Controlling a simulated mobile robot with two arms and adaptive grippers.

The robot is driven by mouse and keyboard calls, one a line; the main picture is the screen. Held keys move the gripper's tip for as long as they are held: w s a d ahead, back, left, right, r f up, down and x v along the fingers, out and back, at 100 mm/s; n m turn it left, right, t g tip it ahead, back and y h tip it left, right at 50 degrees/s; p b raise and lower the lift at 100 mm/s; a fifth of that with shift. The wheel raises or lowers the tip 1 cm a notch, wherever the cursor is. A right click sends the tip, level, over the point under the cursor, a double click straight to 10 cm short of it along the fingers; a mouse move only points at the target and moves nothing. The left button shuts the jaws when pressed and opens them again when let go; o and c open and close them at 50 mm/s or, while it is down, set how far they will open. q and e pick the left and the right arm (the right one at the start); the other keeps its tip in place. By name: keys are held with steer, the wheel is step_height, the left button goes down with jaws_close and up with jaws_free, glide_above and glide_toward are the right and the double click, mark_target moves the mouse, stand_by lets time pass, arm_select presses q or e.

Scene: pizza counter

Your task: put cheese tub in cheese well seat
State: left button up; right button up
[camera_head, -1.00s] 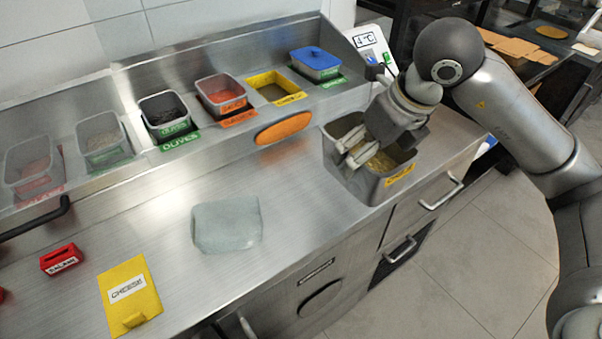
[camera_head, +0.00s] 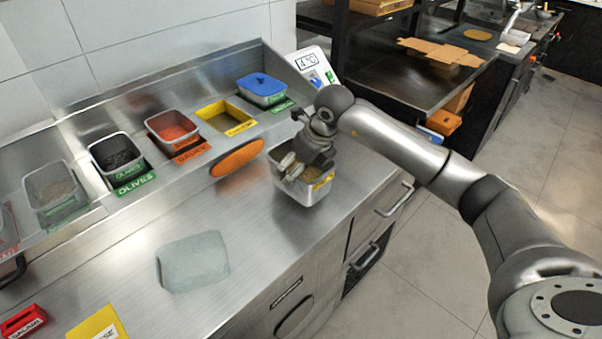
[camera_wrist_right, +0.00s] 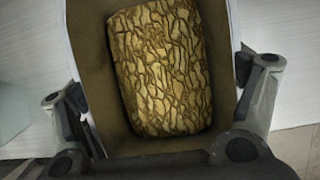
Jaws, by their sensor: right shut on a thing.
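The cheese tub (camera_head: 298,193) is a grey metal tub with a yellow label and shredded yellow cheese inside. It is at the right part of the counter, near the front edge. My right gripper (camera_head: 290,168) is shut on the tub; whether the tub touches the counter I cannot tell. In the right wrist view the tub (camera_wrist_right: 90,60) and its cheese fill the middle, between the gripper's fingers. The cheese well seat (camera_head: 239,130) is an empty yellow-rimmed opening in the back rail, left of and behind the tub. My left gripper is out of view.
A red sauce tub (camera_head: 173,128) sits left of the seat, and a blue-lidded tub (camera_head: 262,86) right of it. An orange oval (camera_head: 237,158) lies between seat and tub. A grey-green cloth (camera_head: 192,262) and a yellow cheese card (camera_head: 98,325) lie on the counter.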

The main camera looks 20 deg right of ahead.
mark_target(301, 177)
steer(key=shift+s+f+p, duration=0.1)
steer(key=shift+f+p, duration=0.3)
steer(key=shift+f, duration=0.95)
steer(key=shift+f, duration=0.2)
steer(key=o, duration=1.1)
steer(key=shift+o, duration=0.2)
steer(key=shift+r, duration=0.1)
